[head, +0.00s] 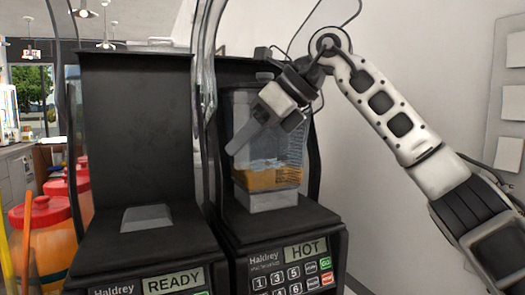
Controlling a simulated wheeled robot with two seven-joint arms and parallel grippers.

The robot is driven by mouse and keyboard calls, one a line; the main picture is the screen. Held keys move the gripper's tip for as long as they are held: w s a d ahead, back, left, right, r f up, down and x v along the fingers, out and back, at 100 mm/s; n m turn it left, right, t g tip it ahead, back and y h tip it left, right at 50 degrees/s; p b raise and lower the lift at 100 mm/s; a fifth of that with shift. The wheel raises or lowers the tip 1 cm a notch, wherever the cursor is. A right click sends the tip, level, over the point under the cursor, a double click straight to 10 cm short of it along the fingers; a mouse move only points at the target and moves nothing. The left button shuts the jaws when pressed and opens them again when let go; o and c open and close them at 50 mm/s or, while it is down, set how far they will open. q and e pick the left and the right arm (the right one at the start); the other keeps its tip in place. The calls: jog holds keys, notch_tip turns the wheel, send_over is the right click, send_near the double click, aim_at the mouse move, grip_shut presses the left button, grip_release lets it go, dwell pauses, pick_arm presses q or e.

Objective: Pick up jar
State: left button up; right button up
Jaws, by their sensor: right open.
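The jar (267,180) is a clear blender-like container with orange-brown contents in its lower part. It stands upright on the base of the right-hand black machine (280,222), whose display reads HOT. My right gripper (262,135) is in front of the jar's upper part, its arm coming in from the right. The gripper is open, with a finger pointing down and left across the jar. It hides part of the jar's upper front and I cannot tell whether it touches the jar. My left gripper is not in view.
A second black machine (135,150) stands at the left, its display reading READY and its base empty. Red-lidded orange containers (40,220) stand at the far left. A clear curved cover (205,75) rises between the machines.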

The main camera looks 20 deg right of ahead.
jog(key=shift+w+a+f, duration=0.25)
jog(key=shift+a+f, duration=0.1)
jog(key=shift+f, duration=0.1)
grip_shut()
dwell(1.1)
jog(key=shift+r, duration=0.3)
